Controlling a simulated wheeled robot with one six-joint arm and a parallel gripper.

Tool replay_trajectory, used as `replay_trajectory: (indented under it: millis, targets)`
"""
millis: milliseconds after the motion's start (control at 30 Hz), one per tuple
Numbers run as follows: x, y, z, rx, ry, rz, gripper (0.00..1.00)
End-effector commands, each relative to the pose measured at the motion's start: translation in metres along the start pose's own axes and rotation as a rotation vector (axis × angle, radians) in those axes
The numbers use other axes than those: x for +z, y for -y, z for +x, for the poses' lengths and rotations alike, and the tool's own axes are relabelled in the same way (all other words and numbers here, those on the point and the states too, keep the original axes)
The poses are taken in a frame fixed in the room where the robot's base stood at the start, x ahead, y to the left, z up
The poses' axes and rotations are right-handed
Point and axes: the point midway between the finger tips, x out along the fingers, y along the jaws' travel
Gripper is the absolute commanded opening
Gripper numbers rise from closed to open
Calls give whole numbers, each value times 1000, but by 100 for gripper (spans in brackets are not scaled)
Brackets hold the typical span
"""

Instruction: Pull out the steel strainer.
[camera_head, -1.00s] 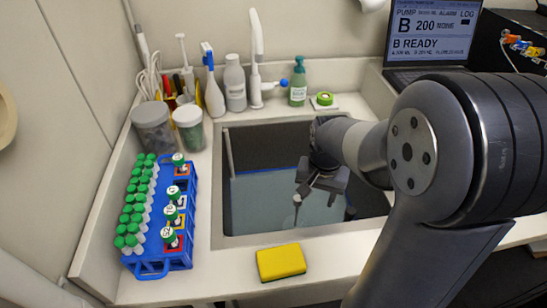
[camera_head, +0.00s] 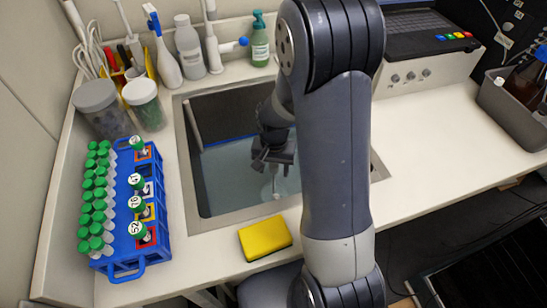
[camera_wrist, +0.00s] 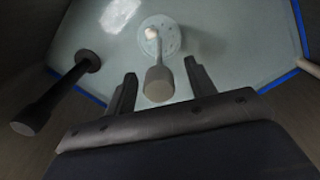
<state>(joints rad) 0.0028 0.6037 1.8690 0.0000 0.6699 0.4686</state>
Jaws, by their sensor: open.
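The steel strainer (camera_wrist: 172,38) is a pale perforated disc on the floor of the sink (camera_head: 240,214). Its thin stem rises to a grey cylindrical knob (camera_wrist: 158,84), which points toward the wrist camera. In the head view, the strainer's pale stem (camera_head: 274,184) shows just below my gripper (camera_head: 272,160). My gripper (camera_wrist: 160,69) is open over the sink, and in the wrist view the knob appears between its two fingers. The fingers do not visibly touch it; the depth gap is hard to judge.
A black rod-like stopper (camera_wrist: 55,95) stands left of the strainer in the wrist view. The sink walls surround my gripper. A yellow sponge (camera_head: 265,238) lies on the front edge. A blue tube rack (camera_head: 128,215) stands left. The counter on the right (camera_head: 430,140) is mostly clear.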

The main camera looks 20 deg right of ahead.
Motion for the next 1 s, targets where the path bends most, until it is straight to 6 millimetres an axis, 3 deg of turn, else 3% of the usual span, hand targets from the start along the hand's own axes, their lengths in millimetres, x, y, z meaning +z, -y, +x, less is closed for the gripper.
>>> replay_trajectory:
  millis: [167,467,1000]
  targets:
    - [0,0,11,0,1,0,52]
    - [0,0,12,0,-1,0,52]
    - [0,0,12,0,-1,0,7]
